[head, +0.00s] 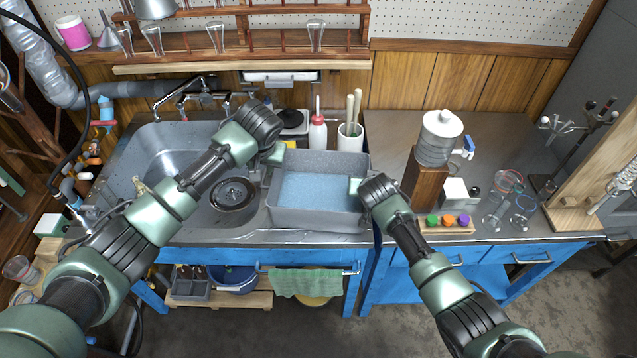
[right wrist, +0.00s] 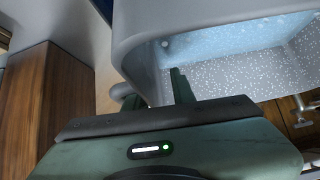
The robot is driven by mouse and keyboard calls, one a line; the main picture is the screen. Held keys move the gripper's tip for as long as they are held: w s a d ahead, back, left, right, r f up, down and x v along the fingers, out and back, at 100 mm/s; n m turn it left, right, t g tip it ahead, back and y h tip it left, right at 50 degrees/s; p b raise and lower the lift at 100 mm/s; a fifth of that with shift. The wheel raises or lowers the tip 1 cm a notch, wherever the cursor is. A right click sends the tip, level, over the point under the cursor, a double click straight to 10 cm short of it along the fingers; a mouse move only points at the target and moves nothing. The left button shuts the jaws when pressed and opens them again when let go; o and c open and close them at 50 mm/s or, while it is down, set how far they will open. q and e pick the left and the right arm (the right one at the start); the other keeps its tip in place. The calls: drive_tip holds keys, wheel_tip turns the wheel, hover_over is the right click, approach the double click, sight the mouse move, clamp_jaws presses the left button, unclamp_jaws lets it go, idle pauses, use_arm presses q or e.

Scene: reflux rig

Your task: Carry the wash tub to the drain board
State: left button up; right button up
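The wash tub (head: 318,219) is a grey speckled rectangular basin with pale blue water in it. It is level, over the right part of the sink unit, between the sink bowl and the right counter; I cannot tell whether its base touches the drain board (head: 250,232) below. My left gripper (head: 270,160) is at the tub's left side, shut on it as far as I can see. My right gripper (head: 359,187) is shut at the right side. In the right wrist view its green fingers (right wrist: 181,86) are against the tub wall (right wrist: 145,45), beside a grey handle (right wrist: 128,94).
The sink bowl (head: 160,150) with a dark drain strainer lies left. A red-capped bottle (head: 318,134) and a white cup (head: 350,138) stand close behind the tub. On the right counter are a wooden block (head: 424,185) under a clear jar, and a rack of coloured caps (head: 447,226).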

drive_tip(key=v, duration=1.1)
drive_tip(key=shift+s+r, duration=0.25)
